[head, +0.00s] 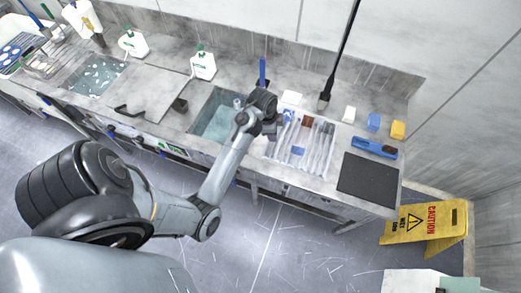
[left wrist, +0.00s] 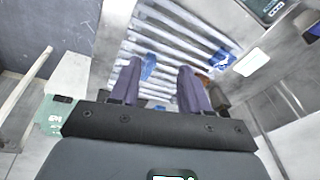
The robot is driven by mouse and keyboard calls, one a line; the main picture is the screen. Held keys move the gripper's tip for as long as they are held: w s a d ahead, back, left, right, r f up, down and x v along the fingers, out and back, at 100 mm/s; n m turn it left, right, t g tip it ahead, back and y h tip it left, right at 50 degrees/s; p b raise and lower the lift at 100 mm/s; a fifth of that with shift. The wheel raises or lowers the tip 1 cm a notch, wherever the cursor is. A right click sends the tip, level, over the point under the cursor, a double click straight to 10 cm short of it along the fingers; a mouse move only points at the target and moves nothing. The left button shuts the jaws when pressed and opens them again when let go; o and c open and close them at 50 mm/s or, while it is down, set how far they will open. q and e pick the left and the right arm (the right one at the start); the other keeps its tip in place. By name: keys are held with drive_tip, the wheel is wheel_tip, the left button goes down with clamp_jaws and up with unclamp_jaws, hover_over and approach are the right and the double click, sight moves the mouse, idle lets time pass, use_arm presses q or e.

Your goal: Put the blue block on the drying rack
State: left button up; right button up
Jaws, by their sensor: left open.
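The drying rack (head: 318,158) is a pale, ribbed tray on the counter, right of the sink. A small blue piece (head: 298,151) lies on its ribs near the front. A larger blue block (head: 373,121) stands on the counter right of the rack, between a white block and a yellow block. I cannot tell which blue piece the task means. My left gripper (head: 270,130) is over the rack's left side. In the left wrist view its fingers (left wrist: 160,82) are apart and empty, with a blue piece (left wrist: 148,66) on the ribs beyond them. My right gripper is not in view.
A brown piece (head: 307,122) also lies on the rack. Right of the rack are the white block (head: 349,113), the yellow block (head: 397,130), a blue tray (head: 370,146) and a black mat (head: 368,178). The sink (head: 214,122) is left. A dark pole (head: 340,60) rises behind.

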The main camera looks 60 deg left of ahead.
use_arm(q)
drive_tip(key=s+d+r+n, duration=0.2)
drive_tip(key=s+d, duration=0.7)
drive_tip(key=s+d+r+n+t, duration=0.1)
drive_tip(key=s+d+n, duration=0.2)
drive_tip(key=s+d, duration=0.5)
drive_tip(key=shift+s+d+r, duration=0.35)
drive_tip(key=shift+d+r, duration=0.05)
drive_tip(key=shift+d, duration=0.4)
wheel_tip(320, 180, up, 9)
drive_tip(key=p, duration=0.9)
